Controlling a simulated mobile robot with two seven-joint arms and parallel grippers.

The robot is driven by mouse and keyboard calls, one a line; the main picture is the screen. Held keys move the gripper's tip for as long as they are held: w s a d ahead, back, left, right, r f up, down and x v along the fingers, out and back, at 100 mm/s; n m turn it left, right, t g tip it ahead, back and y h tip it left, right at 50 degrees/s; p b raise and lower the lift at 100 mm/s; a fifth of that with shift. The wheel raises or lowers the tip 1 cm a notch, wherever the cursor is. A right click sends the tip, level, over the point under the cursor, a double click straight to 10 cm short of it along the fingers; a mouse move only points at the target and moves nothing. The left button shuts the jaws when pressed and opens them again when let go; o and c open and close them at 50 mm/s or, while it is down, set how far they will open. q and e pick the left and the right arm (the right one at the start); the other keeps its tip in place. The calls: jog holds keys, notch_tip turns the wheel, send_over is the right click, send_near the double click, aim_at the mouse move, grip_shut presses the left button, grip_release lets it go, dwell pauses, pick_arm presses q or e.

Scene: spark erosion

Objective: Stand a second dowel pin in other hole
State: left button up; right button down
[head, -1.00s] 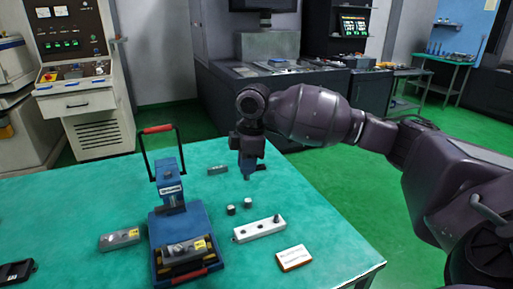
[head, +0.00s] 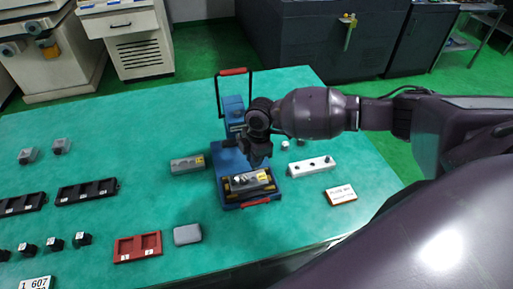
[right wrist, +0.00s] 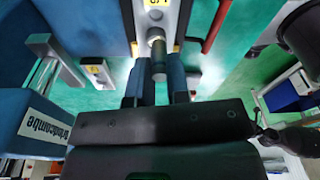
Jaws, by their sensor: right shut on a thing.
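A grey block (head: 262,177) with a yellow label lies in the bed of a blue press (head: 233,125) with a red-gripped handle. My right gripper (head: 259,163) is just above this block. In the right wrist view its fingers (right wrist: 157,88) are shut on a small grey dowel pin (right wrist: 159,62), whose far end points at the block (right wrist: 153,22). A light round spot shows at the pin's tip; I cannot tell whether the pin touches the block or enters a hole. A white holder strip (head: 311,167) with a pin stands right of the press. My left gripper is out of view.
A second grey block (head: 188,164) lies left of the press. A label card (head: 341,195) lies at the right. A red tray (head: 137,247), a grey case (head: 187,235) and black trays (head: 88,194) are at the left. Green tabletop is clear between them.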

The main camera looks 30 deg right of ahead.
jog(key=shift+w+a, duration=0.15)
jog(key=shift+w, duration=0.1)
jog(key=shift+s+n, duration=0.15)
jog(key=shift+n, duration=0.15)
jog(key=shift+f+b, duration=0.4)
jog(key=shift+b, duration=0.15)
jog(key=shift+f+b, duration=2.35)
jog(key=shift+f, duration=0.05)
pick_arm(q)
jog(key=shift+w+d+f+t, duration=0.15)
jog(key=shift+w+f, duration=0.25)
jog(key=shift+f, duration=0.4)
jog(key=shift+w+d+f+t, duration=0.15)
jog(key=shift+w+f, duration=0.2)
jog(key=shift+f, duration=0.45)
pick_arm(e)
jog(key=shift+f, duration=0.3)
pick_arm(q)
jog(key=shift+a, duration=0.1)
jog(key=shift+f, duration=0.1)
pick_arm(e)
jog(key=shift+f, duration=0.2)
